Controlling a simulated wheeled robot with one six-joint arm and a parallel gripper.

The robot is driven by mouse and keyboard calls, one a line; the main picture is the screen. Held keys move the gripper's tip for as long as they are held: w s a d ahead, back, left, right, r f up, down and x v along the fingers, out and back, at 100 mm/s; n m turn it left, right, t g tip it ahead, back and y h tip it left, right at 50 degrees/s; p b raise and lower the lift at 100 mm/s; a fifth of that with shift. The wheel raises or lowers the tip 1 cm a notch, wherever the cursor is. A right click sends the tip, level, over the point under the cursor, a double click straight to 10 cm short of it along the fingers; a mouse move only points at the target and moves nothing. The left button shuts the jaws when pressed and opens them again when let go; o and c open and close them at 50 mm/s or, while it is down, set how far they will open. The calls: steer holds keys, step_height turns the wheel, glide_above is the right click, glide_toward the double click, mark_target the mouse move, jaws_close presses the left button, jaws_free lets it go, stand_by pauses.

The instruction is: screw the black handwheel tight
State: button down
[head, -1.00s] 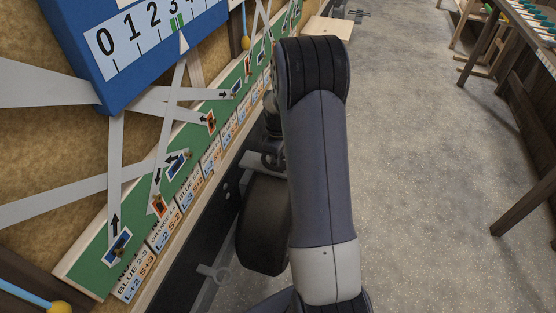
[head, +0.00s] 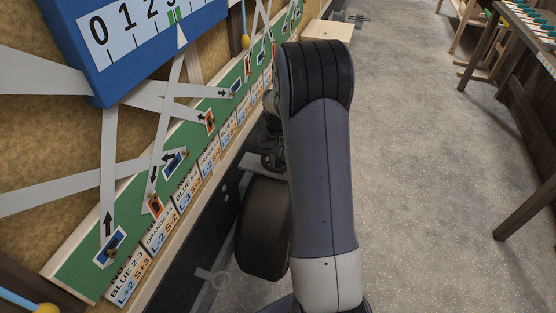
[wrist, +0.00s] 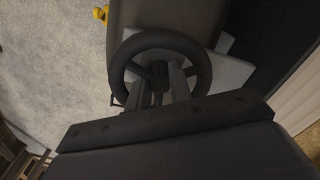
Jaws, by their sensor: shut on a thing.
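The black handwheel (wrist: 160,40) fills the upper middle of the wrist view, with its rim, hub and spokes showing. My gripper (wrist: 161,84) reaches inside the rim. Its two fingers are close together at the hub and spokes, shut on the handwheel. The exact contact is dark and partly hidden by the fingers. In the head view, my arm covers most of the gripper and wheel, and only dark parts show at the arm's left edge.
A dark rounded tyre-like body (head: 264,228) stands left of my arm, below a green board (head: 185,145) with labels. A blue scale box (head: 140,40) hangs at upper left. Wooden tables (head: 515,45) stand at right, with clear floor (head: 420,150) between.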

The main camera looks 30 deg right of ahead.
mark_target(278, 158)
steer(key=shift+m, duration=0.9)
steer(key=c, duration=1.6)
jaws_free()
steer(key=shift+o, duration=0.2)
step_height(278, 158, up, 11)
steer(key=shift+f, duration=0.1)
